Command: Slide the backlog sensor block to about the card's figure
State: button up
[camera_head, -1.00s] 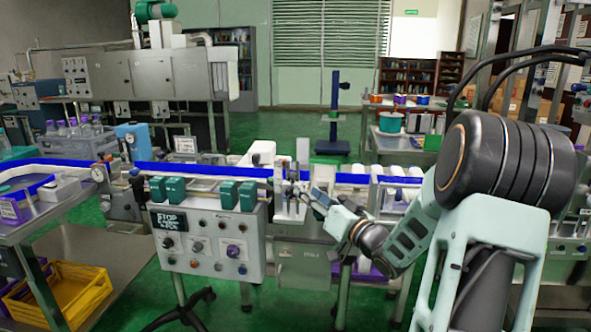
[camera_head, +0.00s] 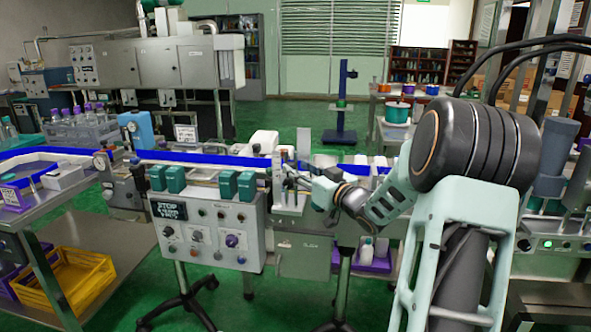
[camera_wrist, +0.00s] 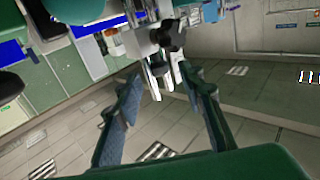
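My gripper (camera_wrist: 160,108) is open in the wrist view, its two fingers apart with pale upright pieces and a black knob (camera_wrist: 170,36) beyond the gap. In the head view my gripper (camera_head: 300,180) is small, beside an upright steel bracket (camera_head: 279,180) at the conveyor's front edge. Several green blocks sit along this edge: one at left (camera_head: 175,180), two nearer the bracket (camera_head: 228,184) (camera_head: 246,185). I cannot tell which part is the backlog sensor block. A white card (camera_head: 186,133) stands behind the conveyor; its figure is too small to read.
The conveyor with its blue belt (camera_head: 205,159) runs across the middle. A steel table (camera_head: 125,255) with a yellow crate (camera_head: 68,283) is at left. Green floor is open behind the conveyor.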

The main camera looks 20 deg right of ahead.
jog(key=shift+w+a, duration=0.15)
jog(key=shift+w, duration=0.75)
jog(key=shift+c, duration=0.4)
grip_shut()
